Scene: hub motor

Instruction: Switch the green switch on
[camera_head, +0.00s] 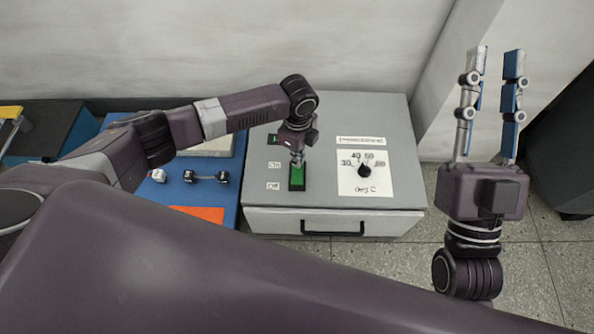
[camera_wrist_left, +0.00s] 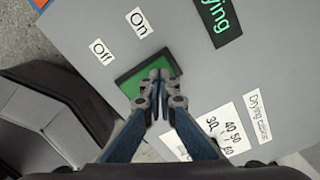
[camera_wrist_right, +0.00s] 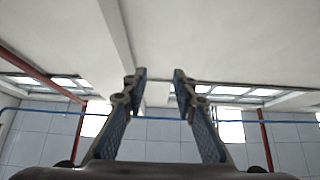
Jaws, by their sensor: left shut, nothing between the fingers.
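The green switch (camera_head: 297,180) is set in the top of a grey cabinet (camera_head: 404,150). It also shows in the left wrist view (camera_wrist_left: 132,82), beside the "On" and "Off" labels. My left gripper (camera_head: 297,160) points down over the switch, and its shut fingertips (camera_wrist_left: 160,72) overlap the side of the switch by the "On" label. They hold nothing. I cannot tell whether they touch it, and they hide part of it. My right gripper (camera_head: 493,60) is open and empty, pointing up, away from the cabinet. In the right wrist view its fingers (camera_wrist_right: 158,80) are apart.
A black dial (camera_head: 364,170) on a white scale plate sits right of the switch. The cabinet front has a drawer with a black handle (camera_head: 333,229). Left of it is a blue table (camera_head: 180,185) with a dumbbell-shaped part (camera_head: 206,177) and an orange sheet (camera_head: 203,213).

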